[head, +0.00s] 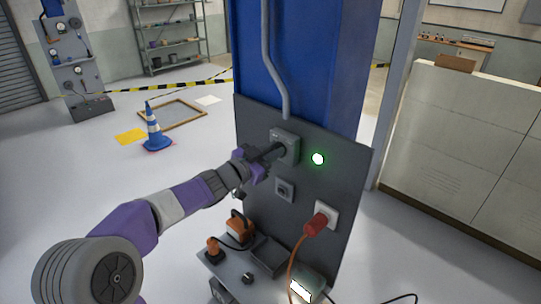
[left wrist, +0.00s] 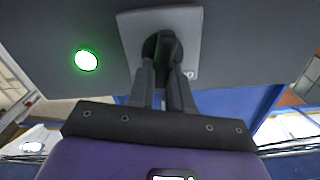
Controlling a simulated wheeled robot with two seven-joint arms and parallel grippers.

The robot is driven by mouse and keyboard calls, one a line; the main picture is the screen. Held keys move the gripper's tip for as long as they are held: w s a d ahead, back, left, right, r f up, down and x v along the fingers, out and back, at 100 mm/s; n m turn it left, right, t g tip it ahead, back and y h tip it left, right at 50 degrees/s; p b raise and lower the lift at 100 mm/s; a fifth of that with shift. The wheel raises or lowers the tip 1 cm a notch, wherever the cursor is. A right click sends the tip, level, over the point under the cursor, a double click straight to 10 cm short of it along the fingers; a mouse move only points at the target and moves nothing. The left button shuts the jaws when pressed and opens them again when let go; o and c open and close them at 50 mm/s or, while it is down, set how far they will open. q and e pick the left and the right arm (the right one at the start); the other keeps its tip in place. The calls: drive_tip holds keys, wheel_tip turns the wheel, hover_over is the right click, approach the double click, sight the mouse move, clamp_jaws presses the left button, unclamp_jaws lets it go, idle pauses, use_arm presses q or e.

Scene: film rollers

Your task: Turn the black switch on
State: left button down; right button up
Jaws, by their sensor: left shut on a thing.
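The black switch (left wrist: 167,46) is a dark knob on a grey square plate (left wrist: 130,24), mounted on the dark panel (head: 254,118). My left gripper (left wrist: 166,68) is at the switch, with its two fingers closed around the black knob. In the head view the left gripper (head: 272,153) reaches the grey switch box (head: 288,142) and hides most of the knob. A round light (head: 318,159) beside the switch glows green; it also shows in the left wrist view (left wrist: 86,60). My right gripper is not in view.
Below the switch are a small socket (head: 285,190) and a red plug (head: 316,224) with an orange cable. A shelf with orange tools (head: 240,228) juts out under the panel. A blue column (head: 310,60) stands behind; a blue cone (head: 154,130) stands on the floor at left.

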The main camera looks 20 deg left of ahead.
use_arm(q)
drive_tip(key=m+b, duration=0.1)
drive_tip(key=m, duration=0.1)
drive_tip(key=m+b, duration=0.1)
drive_tip(key=m, duration=0.2)
drive_tip(key=shift+s+d+f+m+b, duration=0.1)
drive_tip(key=shift+d+m+b, duration=0.25)
drive_tip(key=shift+m+b, duration=0.05)
idle(0.3)
drive_tip(key=c, duration=1)
unclamp_jaws()
drive_tip(key=shift+c, duration=0.2)
drive_tip(key=v, duration=0.7)
drive_tip(key=shift+s+p, duration=0.25)
drive_tip(key=shift+p, duration=0.05)
drive_tip(key=shift+a, duration=0.1)
